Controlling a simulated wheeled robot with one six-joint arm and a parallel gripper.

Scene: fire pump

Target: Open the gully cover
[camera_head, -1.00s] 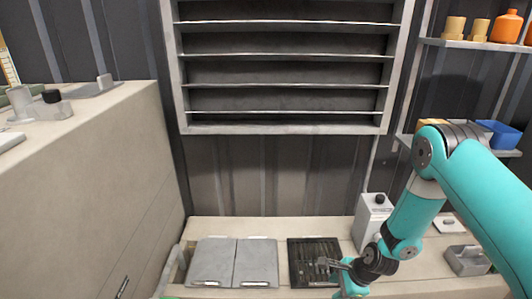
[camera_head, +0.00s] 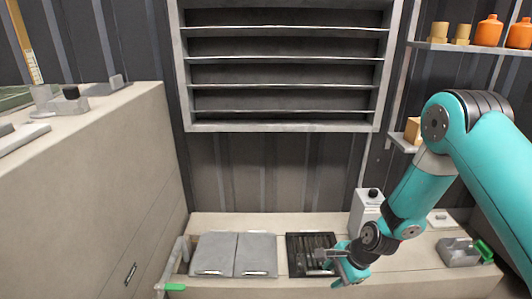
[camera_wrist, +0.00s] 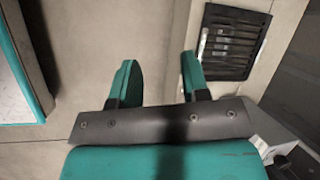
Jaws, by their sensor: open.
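A dark square slotted grate (camera_head: 297,262), which looks like the gully cover, lies flat in the pale counter top. It also shows in the wrist view (camera_wrist: 262,42), up and to the right of my fingers. Pale strips show through its slots. My gripper (camera_head: 330,264) hangs by the grate's right front side in the head view and partly covers it. In the wrist view my gripper (camera_wrist: 159,78) has its two green fingers apart, with only bare pale surface between them. I cannot tell whether a finger touches the grate.
Two grey flat panels with light front handles (camera_head: 236,253) lie left of the grate. A grey box with a black knob (camera_head: 367,208) stands behind my gripper. A grey holder with a green part (camera_head: 460,252) sits at the right. A tall pale cabinet (camera_head: 90,190) bounds the left.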

